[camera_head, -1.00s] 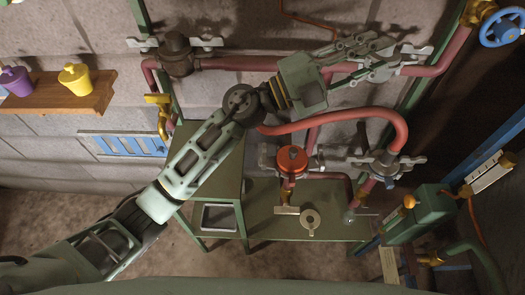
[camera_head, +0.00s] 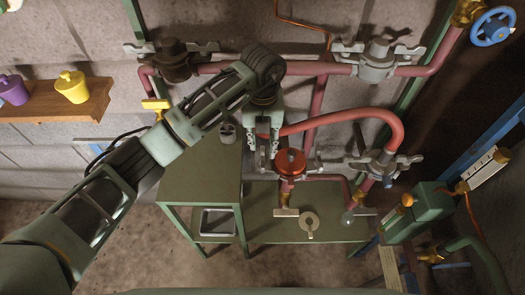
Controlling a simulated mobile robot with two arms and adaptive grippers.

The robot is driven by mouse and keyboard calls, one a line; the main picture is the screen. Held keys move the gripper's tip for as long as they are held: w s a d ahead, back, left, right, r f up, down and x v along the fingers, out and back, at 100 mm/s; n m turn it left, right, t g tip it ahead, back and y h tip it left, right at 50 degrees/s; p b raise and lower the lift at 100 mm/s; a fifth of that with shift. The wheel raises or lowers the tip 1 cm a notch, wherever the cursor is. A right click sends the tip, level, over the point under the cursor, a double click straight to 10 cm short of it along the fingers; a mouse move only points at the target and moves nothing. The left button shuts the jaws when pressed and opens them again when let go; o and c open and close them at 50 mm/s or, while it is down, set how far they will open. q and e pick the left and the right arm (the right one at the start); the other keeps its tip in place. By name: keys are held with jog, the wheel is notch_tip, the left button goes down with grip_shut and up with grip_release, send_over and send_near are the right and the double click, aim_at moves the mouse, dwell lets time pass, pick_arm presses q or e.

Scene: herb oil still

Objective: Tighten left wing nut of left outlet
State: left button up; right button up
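A valve with an orange-red cap (camera_head: 290,162) sits low in the middle of the pipework, with grey wing-nut parts at its sides. My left gripper (camera_head: 262,165) reaches down from above to the left side of this valve. Its two fingers are a little apart and cover the left wing nut, so I cannot tell whether they touch or clasp it. A grey fitting (camera_head: 384,164) with wing nuts stands to the right of the valve. My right gripper is not in view.
A dark fitting (camera_head: 175,62) and a grey fitting (camera_head: 376,62) sit on the upper pipe. A red curved pipe (camera_head: 365,114) passes right of my gripper. A green table (camera_head: 205,165) stands below. A shelf (camera_head: 50,108) with pots is at left.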

aim_at(263, 156)
pick_arm(q)
jog(key=shift+d+f+p, duration=0.1)
jog(key=shift+f+p, duration=0.6)
jog(key=shift+f, duration=2.1)
grip_shut()
